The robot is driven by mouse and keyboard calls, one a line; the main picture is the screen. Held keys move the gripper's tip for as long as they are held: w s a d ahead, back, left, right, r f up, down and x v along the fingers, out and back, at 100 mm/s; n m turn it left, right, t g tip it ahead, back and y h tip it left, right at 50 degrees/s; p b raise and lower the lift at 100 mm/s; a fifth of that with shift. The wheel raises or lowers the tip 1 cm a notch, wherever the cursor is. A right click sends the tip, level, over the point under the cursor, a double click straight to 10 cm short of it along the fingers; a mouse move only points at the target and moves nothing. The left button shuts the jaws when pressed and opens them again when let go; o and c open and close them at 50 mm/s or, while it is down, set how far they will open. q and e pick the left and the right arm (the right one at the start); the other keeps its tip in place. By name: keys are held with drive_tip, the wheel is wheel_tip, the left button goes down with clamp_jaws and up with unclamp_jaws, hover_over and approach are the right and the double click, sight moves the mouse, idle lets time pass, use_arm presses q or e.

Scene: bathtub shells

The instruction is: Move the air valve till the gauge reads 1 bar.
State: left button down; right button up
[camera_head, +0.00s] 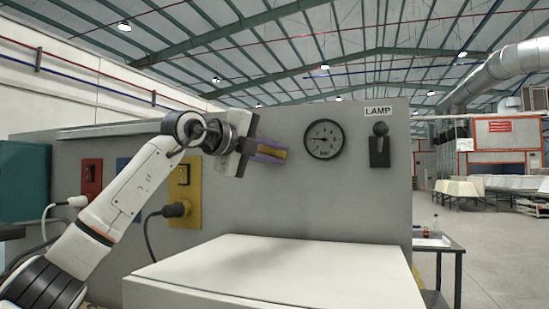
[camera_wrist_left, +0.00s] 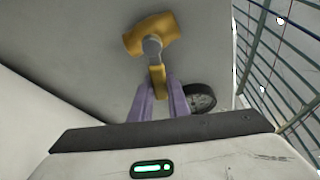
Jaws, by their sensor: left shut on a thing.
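The air valve has a yellow handle (camera_head: 273,152) on the grey panel, left of the gauge. In the left wrist view the valve shows a wide yellow part (camera_wrist_left: 151,33), a grey hub and a narrow yellow lever. My left gripper (camera_wrist_left: 160,84) has purple fingers, one on each side of that lever, and is shut on it. In the head view the left gripper (camera_head: 270,151) partly hides the valve. The round gauge (camera_head: 324,139) has a dark face; its needle seems to point left, but the numbers are too small to read. The gauge also shows in the left wrist view (camera_wrist_left: 201,98), partly hidden. My right gripper is out of view.
A dark lever switch (camera_head: 379,146) sits under a LAMP label at right. Red (camera_head: 92,180) and yellow (camera_head: 186,192) socket plates are behind my left arm, the yellow one with a plug. A pale box top (camera_head: 280,270) juts out below the panel.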

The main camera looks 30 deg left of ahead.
use_arm(q)
drive_tip(key=c, duration=1.7)
unclamp_jaws()
drive_tip(key=b+v, duration=0.2)
drive_tip(key=v, duration=0.8)
drive_tip(key=shift+s+r+b, duration=0.1)
drive_tip(key=shift+s+b, duration=0.1)
drive_tip(key=shift+b, duration=0.1)
